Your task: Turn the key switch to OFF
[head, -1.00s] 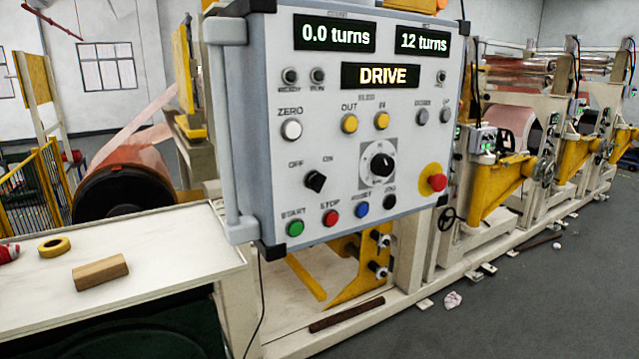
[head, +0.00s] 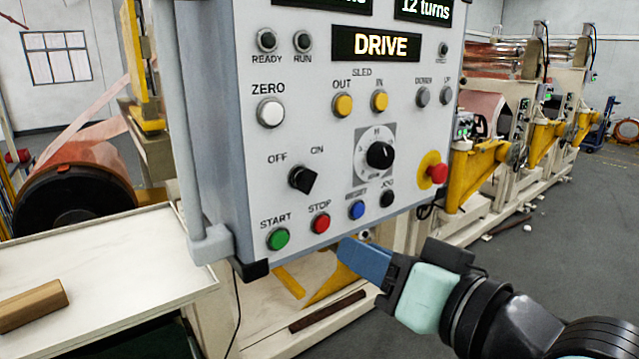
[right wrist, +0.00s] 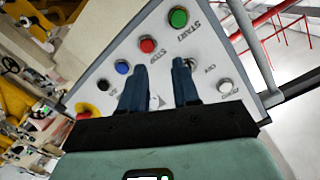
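The key switch (head: 303,179) is a black knob low on the grey control panel (head: 225,120), with OFF printed at its upper left and ON at its upper right. Its handle seems to slant toward ON. My right gripper (head: 362,258) is below the panel's lower edge in the head view, right of and lower than the switch, apart from it. In the right wrist view the right gripper's two blue fingers (right wrist: 160,84) stand apart with nothing held, facing the panel. The key switch is mostly hidden behind one finger there. My left gripper is out of view.
Near the switch are the green START button (head: 278,239), the red STOP button (head: 320,223), the blue RESET button (head: 357,209) and a black dial (head: 380,155). A red emergency stop (head: 438,173) sits at right. A table (head: 130,250) with a wooden block (head: 30,305) stands at left.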

